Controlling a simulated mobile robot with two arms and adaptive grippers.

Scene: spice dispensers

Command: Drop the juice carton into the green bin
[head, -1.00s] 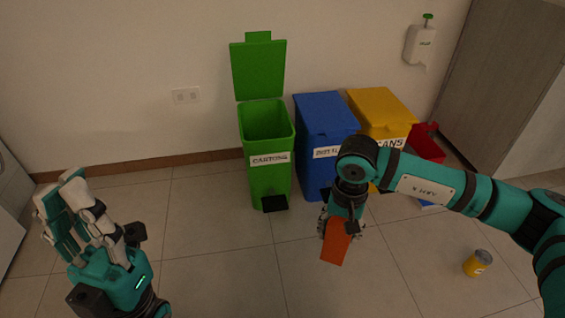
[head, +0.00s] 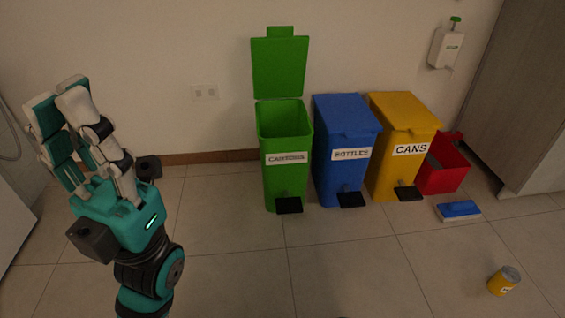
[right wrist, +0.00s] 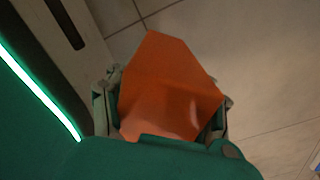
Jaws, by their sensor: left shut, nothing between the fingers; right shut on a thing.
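An orange carton (right wrist: 168,90) fills the middle of the right wrist view. My right gripper (right wrist: 162,105) is shut on it, with finger parts showing on both sides of it. Neither this gripper nor the carton shows in the head view. The green bin (head: 285,160) stands against the wall in the head view, with its lid (head: 279,66) raised and its opening showing. Its label is blurred. My left gripper (head: 66,98) is shut and empty, raised at the left of the head view, well apart from the bin.
A blue bin (head: 342,135) labelled bottles and a yellow bin (head: 400,125) labelled cans stand right of the green one, lids closed. A red box (head: 446,172), a blue-and-white item (head: 459,210) and a yellow can (head: 503,281) are on the floor. The floor before the green bin is clear.

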